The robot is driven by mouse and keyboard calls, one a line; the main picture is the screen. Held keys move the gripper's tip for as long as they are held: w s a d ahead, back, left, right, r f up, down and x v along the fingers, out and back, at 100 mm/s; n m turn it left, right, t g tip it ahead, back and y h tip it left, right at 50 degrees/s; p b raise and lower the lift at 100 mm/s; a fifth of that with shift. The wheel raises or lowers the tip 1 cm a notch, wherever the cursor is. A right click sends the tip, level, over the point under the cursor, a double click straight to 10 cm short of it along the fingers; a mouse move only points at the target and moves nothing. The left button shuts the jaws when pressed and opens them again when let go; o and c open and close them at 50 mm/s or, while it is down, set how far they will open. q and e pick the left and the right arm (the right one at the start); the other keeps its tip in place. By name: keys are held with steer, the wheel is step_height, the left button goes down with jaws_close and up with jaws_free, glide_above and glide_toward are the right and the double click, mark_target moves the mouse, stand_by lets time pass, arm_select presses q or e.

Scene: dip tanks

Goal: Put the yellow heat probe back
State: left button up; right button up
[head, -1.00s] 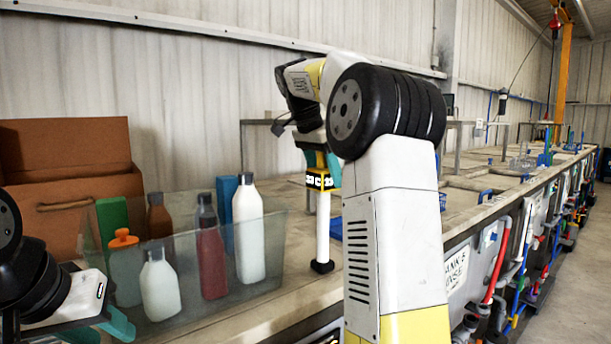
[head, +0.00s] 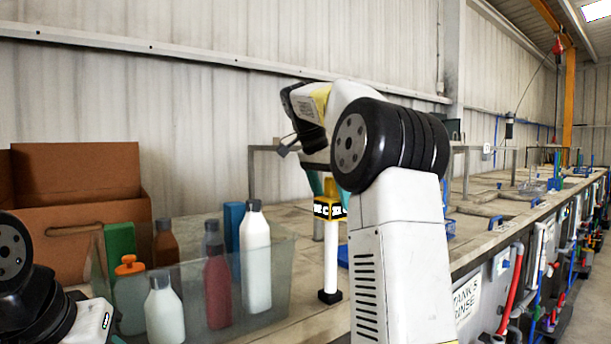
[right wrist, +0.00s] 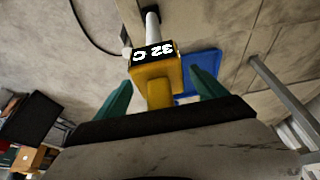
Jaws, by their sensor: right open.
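The yellow heat probe has a yellow head (head: 330,208) with a black band reading a temperature, "32 C" in the right wrist view (right wrist: 156,75). Below the head a white rod (head: 331,255) stands upright, its lower end at a black foot on the bench. My right gripper (head: 322,186) is above the probe, pointing down. In the right wrist view its two green fingers (right wrist: 160,95) are apart, one on each side of the yellow head, with gaps visible. My left arm shows at the lower left edge; its fingers are almost wholly out of frame.
A clear bin (head: 276,268) with several bottles stands left of the probe, before a cardboard box (head: 85,215). A blue item (right wrist: 203,70) lies on the bench behind the probe. Tanks and a metal rail (head: 250,172) run along the bench to the right.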

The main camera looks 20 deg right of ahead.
steer(key=v, duration=1)
steer(key=shift+s, duration=0.1)
steer(key=s+a+f+n+t+y, duration=0.1)
steer(key=s+a+f+n+y, duration=0.1)
steer(key=s+f+n, duration=0.3)
steer(key=s+a+f+n+t+y, duration=0.2)
steer(key=s+a+f+n, duration=0.3)
steer(key=s+f, duration=0.6)
steer(key=s+a+f+n+t+y, duration=0.1)
steer(key=s+a+f+n+y, duration=0.1)
steer(key=s+f, duration=0.6)
steer(key=a+f+n, duration=0.1)
steer(key=f+n, duration=0.1)
steer(key=shift+s+a+n+t, duration=0.2)
steer(key=shift+a+n+t, duration=0.15)
steer(key=shift+n+t, duration=0.05)
